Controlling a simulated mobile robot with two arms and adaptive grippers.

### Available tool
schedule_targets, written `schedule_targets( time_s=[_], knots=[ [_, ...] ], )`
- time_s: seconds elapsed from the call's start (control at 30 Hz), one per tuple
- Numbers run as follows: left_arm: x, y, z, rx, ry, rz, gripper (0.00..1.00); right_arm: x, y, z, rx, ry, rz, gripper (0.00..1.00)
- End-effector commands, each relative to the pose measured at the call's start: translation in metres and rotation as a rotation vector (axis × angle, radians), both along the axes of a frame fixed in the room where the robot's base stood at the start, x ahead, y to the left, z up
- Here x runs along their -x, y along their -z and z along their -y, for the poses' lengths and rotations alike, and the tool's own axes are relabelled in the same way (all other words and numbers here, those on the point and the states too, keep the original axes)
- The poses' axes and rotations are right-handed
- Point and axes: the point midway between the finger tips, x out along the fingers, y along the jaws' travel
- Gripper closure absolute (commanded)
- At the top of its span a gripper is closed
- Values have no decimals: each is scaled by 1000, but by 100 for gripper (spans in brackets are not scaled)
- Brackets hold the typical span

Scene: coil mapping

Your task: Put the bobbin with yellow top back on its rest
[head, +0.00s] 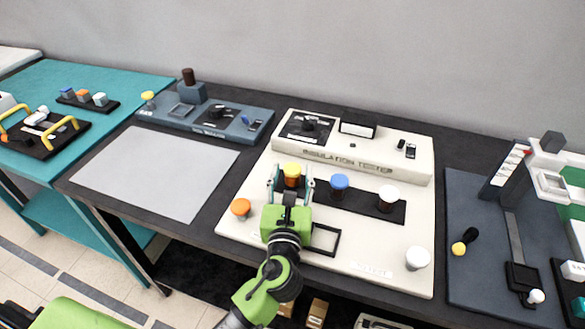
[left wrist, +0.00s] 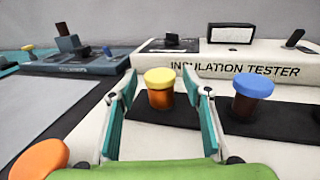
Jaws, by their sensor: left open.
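The bobbin with yellow top (head: 292,171) has a copper-brown body and stands upright at the left end of a black rest strip (head: 362,206) on the insulation tester. It also shows in the left wrist view (left wrist: 160,86), its base on the black strip. My left gripper (head: 291,182) is open, with one teal finger on each side of this bobbin. In the left wrist view gaps show between the fingers and the bobbin. A blue-topped bobbin (head: 340,182) and a white-topped bobbin (head: 388,196) stand further right on the strip. My right gripper is not in view.
An orange-topped piece (head: 241,207) stands left of my gripper and a white-topped one (head: 418,257) at the tester's front right. A black square frame (head: 324,249) lies beside my wrist. The tester's raised back (head: 370,153) stands behind the bobbins. A grey mat (head: 155,170) is clear.

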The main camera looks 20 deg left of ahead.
Motion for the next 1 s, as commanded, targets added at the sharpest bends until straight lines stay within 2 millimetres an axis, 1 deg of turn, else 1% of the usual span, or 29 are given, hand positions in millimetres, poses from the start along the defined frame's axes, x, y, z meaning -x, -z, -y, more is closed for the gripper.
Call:
schedule_targets(
  time_s=[0.03, 0.2, 0.3, 0.4, 0.5, 0.6, 1.0],
  knots=[
    [12, 0, 2, 3, 1, -4, 55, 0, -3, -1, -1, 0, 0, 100],
    [49, 1, 11, 2, 1, -4, 55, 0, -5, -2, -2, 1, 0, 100],
    [68, 0, 15, 1, 0, -2, 55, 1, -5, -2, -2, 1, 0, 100],
    [82, 0, 19, 0, 1, -2, 55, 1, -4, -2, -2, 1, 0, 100],
    [91, 0, 21, 1, 0, 0, 55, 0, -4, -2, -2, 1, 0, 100],
    [96, -1, 22, 2, 0, 1, 55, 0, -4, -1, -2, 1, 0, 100],
    [96, -1, 22, 1, 0, 2, 55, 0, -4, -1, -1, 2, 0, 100]
  ],
)
